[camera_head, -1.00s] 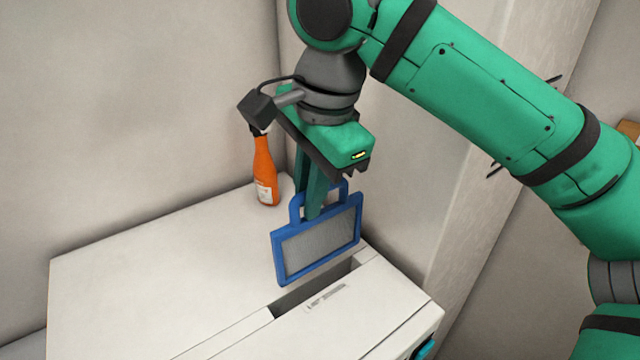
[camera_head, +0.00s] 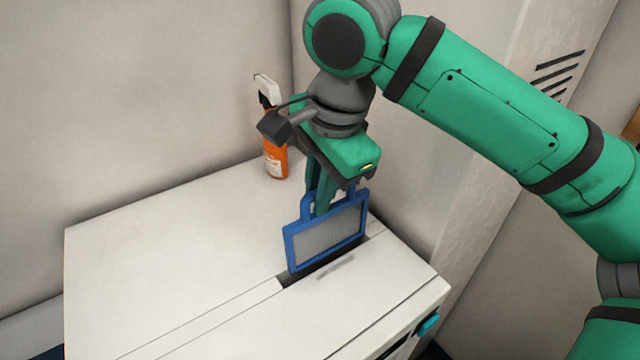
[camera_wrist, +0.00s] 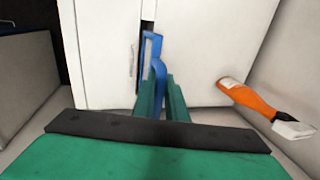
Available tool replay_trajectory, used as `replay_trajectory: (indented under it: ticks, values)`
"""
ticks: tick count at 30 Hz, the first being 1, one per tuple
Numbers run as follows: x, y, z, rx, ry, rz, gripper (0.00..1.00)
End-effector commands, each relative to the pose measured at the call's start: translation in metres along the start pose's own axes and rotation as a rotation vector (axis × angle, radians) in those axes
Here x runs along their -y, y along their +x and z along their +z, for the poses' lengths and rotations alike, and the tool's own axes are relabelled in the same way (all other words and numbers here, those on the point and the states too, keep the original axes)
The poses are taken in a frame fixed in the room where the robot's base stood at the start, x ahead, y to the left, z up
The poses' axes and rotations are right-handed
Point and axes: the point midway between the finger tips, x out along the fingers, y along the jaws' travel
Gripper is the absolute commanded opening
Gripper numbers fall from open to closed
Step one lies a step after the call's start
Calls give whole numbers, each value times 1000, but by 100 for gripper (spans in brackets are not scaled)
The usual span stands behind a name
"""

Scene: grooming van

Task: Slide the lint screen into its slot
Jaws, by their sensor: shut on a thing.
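The lint screen is a blue frame with a grey mesh and a handle loop on top; in the head view the lint screen (camera_head: 328,238) is upright. My gripper (camera_head: 322,207) is shut on its handle from above. The slot (camera_head: 290,280) is a dark narrow opening in the white machine top. The screen's lower edge is at the slot; whether it has entered is hard to tell. In the wrist view the blue frame (camera_wrist: 153,60) shows edge-on between my gripper's fingers (camera_wrist: 162,100), beside the dark slot (camera_wrist: 133,55).
An orange spray bottle (camera_head: 275,158) stands at the back of the white machine top (camera_head: 170,250), behind my gripper. Walls rise behind and to the right. The top's left part is clear.

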Motion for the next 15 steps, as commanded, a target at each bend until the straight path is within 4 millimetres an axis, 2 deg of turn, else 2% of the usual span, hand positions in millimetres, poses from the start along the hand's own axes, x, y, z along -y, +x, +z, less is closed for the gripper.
replay_trajectory:
  ticks: [15]
  values:
    - [-6, 26, 0, 1, -1, 0, 0]
